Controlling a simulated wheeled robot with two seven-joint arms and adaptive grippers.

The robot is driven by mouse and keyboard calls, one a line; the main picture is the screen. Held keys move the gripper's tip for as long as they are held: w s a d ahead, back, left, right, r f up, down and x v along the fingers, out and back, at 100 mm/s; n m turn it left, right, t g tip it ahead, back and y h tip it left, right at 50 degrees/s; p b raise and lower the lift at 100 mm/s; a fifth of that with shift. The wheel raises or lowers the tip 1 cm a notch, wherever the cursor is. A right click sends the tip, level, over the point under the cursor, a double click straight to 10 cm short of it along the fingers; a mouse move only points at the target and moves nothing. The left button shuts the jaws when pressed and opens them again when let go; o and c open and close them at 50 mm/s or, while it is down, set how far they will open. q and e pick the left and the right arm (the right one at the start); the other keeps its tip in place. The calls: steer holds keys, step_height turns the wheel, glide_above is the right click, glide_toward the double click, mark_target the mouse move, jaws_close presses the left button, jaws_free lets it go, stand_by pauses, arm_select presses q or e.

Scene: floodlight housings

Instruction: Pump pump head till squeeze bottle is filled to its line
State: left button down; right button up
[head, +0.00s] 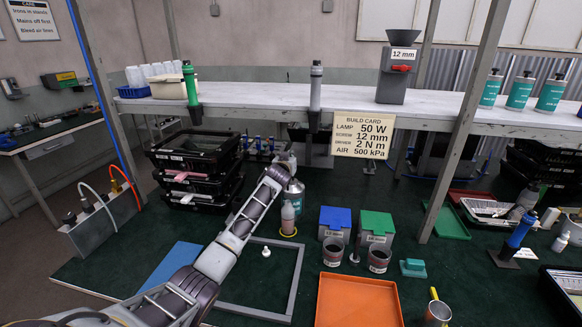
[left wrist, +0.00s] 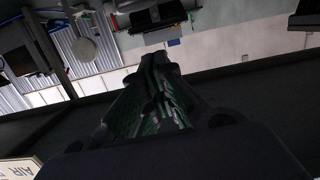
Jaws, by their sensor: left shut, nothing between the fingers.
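My left gripper (head: 287,160) is shut and empty. It is directly above a silver container with a teal label (head: 296,195), at the back of the green work surface, and hides its top. I cannot see the pump head, nor tell whether my fingers touch it. A small pale squeeze bottle (head: 288,217) stands upright just in front of the container, on an orange ring. Its fill line and liquid level are too small to make out. In the left wrist view my dark fingers (left wrist: 158,75) show close together, with neither bottle visible. My right gripper is not in view.
A small white piece (head: 266,252) lies inside a grey frame (head: 296,283). Blue (head: 335,217) and green (head: 376,223) lidded boxes stand to the right, behind an orange tray (head: 358,302). Black crates (head: 197,150) are stacked left. A shelf (head: 260,96) with a job card (head: 363,136) overhangs behind.

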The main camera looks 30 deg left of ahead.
arm_select(q)
steer(key=shift+w+f, duration=0.15)
steer(key=shift+f, duration=0.85)
steer(key=shift+w+f, duration=0.15)
steer(key=shift+f, duration=0.85)
